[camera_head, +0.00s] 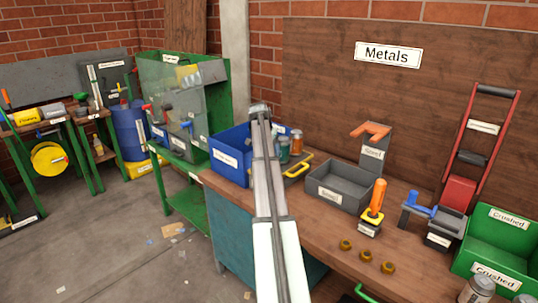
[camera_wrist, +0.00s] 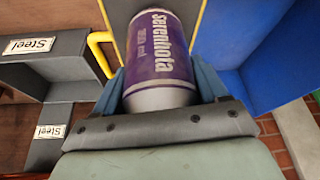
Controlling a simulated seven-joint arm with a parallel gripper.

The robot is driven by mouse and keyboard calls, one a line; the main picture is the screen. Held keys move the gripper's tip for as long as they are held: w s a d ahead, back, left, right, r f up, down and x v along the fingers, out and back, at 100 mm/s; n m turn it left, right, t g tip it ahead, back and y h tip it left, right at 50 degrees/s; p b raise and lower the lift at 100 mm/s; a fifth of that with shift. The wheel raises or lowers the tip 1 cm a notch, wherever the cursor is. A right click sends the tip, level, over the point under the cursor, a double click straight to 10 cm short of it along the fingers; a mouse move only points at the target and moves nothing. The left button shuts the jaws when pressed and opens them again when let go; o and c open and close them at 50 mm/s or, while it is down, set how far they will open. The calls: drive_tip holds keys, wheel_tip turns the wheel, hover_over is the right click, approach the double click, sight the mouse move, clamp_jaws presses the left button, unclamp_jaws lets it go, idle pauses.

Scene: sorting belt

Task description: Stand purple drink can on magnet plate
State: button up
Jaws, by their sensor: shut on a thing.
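The purple drink can (camera_wrist: 162,50), with white lettering and a silver end, fills the top middle of the wrist view. My gripper (camera_wrist: 160,84) is shut on it, with a blue-grey finger on each side of the can. A dark grey plate with yellow edging (camera_wrist: 119,14), which looks like the magnet plate, shows behind the can. In the head view a yellow handle (camera_head: 298,168) shows beside my arm on the bench. My arm hides the purple can and my gripper there. I cannot tell whether the can touches the plate.
A blue bin (camera_head: 229,142) stands left of my arm, also at right in the wrist view (camera_wrist: 225,40). A teal can (camera_head: 283,151) and an orange-brown can (camera_head: 296,143) stand close by. A grey Steel bin (camera_head: 327,198) is to the right, also in the wrist view (camera_wrist: 50,78).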

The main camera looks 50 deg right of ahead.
drive_tip(key=shift+f, duration=1.4)
drive_tip(key=shift+f, duration=0.1)
drive_tip(key=o, duration=1)
drive_tip(key=v, duration=1.2)
